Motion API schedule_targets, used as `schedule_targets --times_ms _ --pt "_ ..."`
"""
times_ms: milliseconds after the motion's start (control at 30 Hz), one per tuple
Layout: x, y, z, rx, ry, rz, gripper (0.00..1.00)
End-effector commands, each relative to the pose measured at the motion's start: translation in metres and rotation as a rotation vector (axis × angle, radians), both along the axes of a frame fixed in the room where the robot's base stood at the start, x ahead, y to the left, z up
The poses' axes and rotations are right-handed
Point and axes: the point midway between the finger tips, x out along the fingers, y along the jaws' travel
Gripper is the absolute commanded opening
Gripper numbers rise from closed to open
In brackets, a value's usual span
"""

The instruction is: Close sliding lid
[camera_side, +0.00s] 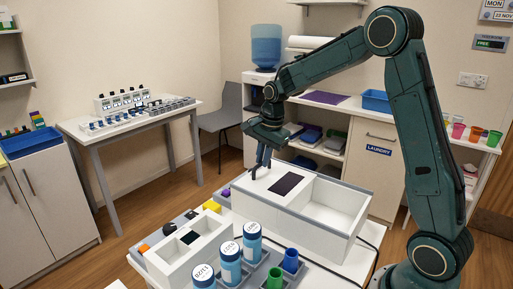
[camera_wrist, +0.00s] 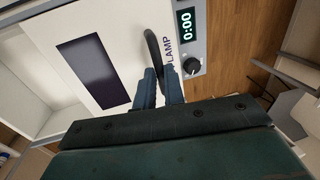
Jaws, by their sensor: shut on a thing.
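A white box (camera_side: 297,236) with a grey rim stands on the work table in the side view. Its white sliding lid (camera_side: 256,189), with a dark window panel (camera_side: 286,184), covers the left part; the right compartment (camera_side: 335,211) is open to view. In the wrist view, the lid (camera_wrist: 118,24) carries the dark panel (camera_wrist: 93,72) and a black curved handle (camera_wrist: 151,42). My gripper (camera_side: 261,170) is at the left end of the lid. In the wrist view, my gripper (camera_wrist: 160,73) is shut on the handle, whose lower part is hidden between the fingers.
A timer panel with a knob (camera_wrist: 191,65) sits beside the lid's handle end. In the side view, several blue-labelled bottles (camera_side: 230,262), a green cup (camera_side: 275,278) and a blue cup (camera_side: 291,260) stand in front of the box. A narrow white open box (camera_side: 190,252) is at its left.

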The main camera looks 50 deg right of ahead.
Motion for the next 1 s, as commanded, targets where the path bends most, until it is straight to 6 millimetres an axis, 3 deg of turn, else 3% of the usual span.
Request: schedule_targets --times_ms 433,467,567,1000 --pt "0.0112 -0.001 0.0017 -0.003 -0.01 -0.003 0.0" --pt "0.0112 -0.001 0.0017 -0.004 -0.01 -0.002 0.16" --pt "0.0108 -0.0009 0.0013 -0.003 -0.009 -0.002 0.33" --pt "0.0079 -0.0003 0.0051 -0.001 -0.002 -0.001 0.33"
